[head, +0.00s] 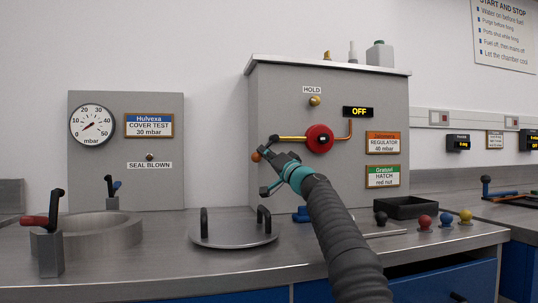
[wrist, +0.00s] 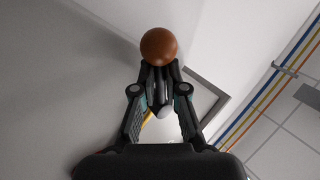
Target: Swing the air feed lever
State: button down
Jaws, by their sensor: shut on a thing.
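The air feed lever appears to be the one with the brown-orange ball knob (head: 256,157), at the left front of the grey burner cabinet (head: 283,100). In the wrist view its ball (wrist: 159,46) shows just beyond my fingertips. My gripper (head: 268,151) is shut on the lever just behind the ball. In the wrist view the two fingers of my gripper (wrist: 160,72) close in around a dark and grey stem. The lever's pivot and most of its stem are hidden by my gripper.
A red round regulator (head: 319,138) with brass and copper pipes sits right of my gripper, below a lit OFF display (head: 358,112). A round lid with two handles (head: 233,234) lies on the bench below. A black tray (head: 405,207) and coloured knobs stand to the right.

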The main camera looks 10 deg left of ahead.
jog(key=shift+w+a+f, duration=0.1)
jog(key=shift+a+f, duration=0.45)
jog(key=c, duration=1.4)
grip_release()
jog(key=shift+o, duration=1)
jog(key=shift+a, duration=0.45)
jog(key=shift+d+r, duration=0.3)
jog(key=shift+d, duration=0.4)
jog(key=v, duration=1.2)
jog(key=shift+a, duration=0.1)
jog(key=shift+c, duration=0.2)
